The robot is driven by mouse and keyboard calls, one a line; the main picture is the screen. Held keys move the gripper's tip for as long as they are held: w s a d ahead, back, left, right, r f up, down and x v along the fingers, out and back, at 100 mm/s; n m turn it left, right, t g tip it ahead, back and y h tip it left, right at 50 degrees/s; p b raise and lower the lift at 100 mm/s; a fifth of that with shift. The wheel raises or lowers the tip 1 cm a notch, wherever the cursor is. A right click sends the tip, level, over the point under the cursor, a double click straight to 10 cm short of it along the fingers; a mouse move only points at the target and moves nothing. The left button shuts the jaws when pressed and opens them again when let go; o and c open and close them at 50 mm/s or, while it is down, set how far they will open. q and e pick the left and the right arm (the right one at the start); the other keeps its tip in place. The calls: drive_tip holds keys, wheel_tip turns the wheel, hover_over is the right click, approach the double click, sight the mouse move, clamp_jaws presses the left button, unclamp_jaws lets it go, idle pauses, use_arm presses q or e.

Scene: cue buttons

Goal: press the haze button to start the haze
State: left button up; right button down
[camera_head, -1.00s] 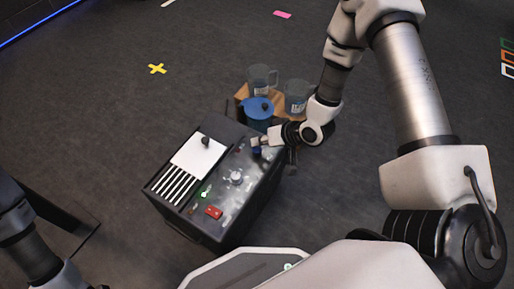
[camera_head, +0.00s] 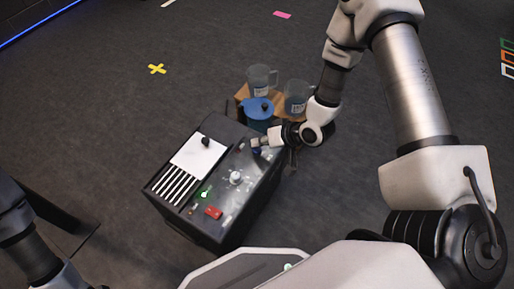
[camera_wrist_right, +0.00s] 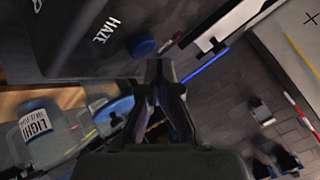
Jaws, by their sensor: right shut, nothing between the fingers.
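The dark control box (camera_head: 250,195) stands below my right arm in the head view. A blue button (camera_head: 257,152) sits near its upper right end. In the wrist view the blue button (camera_wrist_right: 142,46) lies beside the white word HAZE on the dark panel. My right gripper (camera_head: 257,143) is shut and empty, with its tips right at the blue button in the head view and partly covering it. In the wrist view the fingers (camera_wrist_right: 162,72) show just below and right of the button. I cannot tell whether they touch it. My left gripper is out of view.
The box also has a white knob (camera_head: 236,178), a red switch (camera_head: 213,212), a lit green lamp (camera_head: 204,194) and a white slotted plate (camera_head: 199,156). Behind it, a blue-lidded jug (camera_head: 258,112) and two clear jugs (camera_head: 262,77) (camera_head: 297,96) crowd a wooden stand.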

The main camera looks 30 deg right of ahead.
sight(259, 150)
drive_tip(key=shift+f, duration=0.3)
drive_tip(key=shift+f+b, duration=0.3)
drive_tip(key=shift+f, duration=0.2)
idle(0.4)
drive_tip(key=shift+r+p, duration=0.9)
wheel_tip(259, 150, up, 5)
drive_tip(key=p, duration=0.5)
drive_tip(key=shift+r, duration=0.1)
idle(0.6)
